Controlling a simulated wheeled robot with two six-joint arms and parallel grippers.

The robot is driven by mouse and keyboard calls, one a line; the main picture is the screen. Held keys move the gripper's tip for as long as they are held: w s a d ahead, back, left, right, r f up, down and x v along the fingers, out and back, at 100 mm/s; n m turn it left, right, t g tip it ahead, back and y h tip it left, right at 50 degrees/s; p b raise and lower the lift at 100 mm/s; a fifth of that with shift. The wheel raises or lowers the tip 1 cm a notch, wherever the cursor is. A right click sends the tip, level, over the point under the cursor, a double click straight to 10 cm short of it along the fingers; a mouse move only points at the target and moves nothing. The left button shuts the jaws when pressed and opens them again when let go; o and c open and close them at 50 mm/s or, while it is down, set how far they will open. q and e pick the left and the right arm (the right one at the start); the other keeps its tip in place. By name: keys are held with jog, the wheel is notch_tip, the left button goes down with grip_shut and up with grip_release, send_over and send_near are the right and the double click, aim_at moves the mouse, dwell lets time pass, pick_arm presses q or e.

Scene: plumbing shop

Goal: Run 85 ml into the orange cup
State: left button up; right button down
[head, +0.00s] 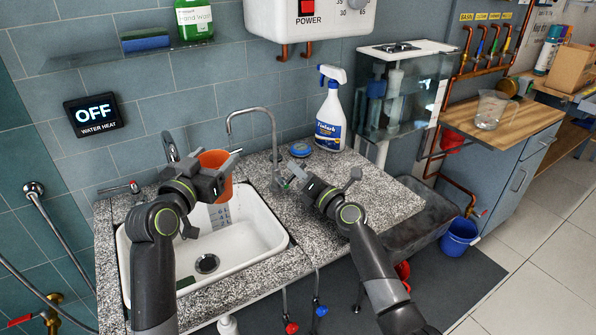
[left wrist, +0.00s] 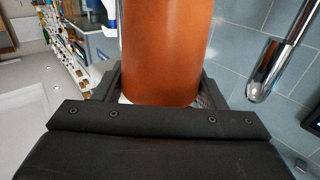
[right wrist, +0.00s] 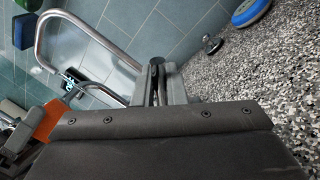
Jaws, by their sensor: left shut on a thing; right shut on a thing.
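The orange cup (head: 216,188) is above the sink (head: 243,243), roughly upright. My left gripper (head: 216,182) is shut on it; the cup's side also fills the middle of the left wrist view (left wrist: 165,50). I cannot tell whether the tip is over the opening. No stream shows. My right gripper (head: 287,174) is shut on a small dark-ended part at the tap, likely its handle (right wrist: 157,62).
A spray bottle (head: 331,112) and a blue round item (head: 300,149) stand on the granite counter (head: 345,185) behind my right gripper. A water-heat display (head: 94,114) reads OFF. A clear jug (head: 490,110) stands on the wooden worktop at right. The sink basin below is open.

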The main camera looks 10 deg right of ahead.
aim_at(286, 183)
jog(key=c, duration=1.6)
grip_release()
jog(key=shift+o, duration=0.2)
